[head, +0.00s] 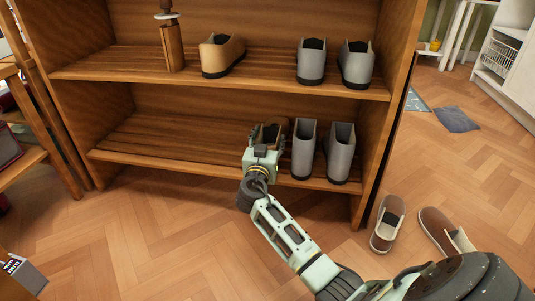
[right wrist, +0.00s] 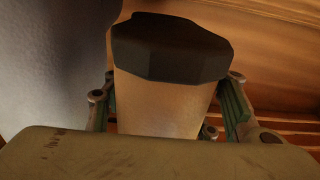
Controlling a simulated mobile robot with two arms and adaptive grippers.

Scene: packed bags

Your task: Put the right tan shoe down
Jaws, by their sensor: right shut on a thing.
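My right gripper (head: 265,150) is at the lower shelf (head: 135,150) of the wooden rack, shut on a tan shoe (head: 270,131). In the right wrist view the tan shoe (right wrist: 158,98) sits between the fingers, its black sole toward the top of the picture. The gripper hides most of this shoe in the head view, and I cannot tell whether it touches the shelf boards. Another tan shoe (head: 222,54) stands on the upper shelf (head: 270,80). My left gripper does not show.
Two grey shoes (head: 304,150) (head: 340,153) stand just right of the held shoe, and another grey pair (head: 311,62) (head: 356,65) above. The lower shelf is clear to the left. Brown shoes (head: 387,224) (head: 445,232) lie on the floor at right.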

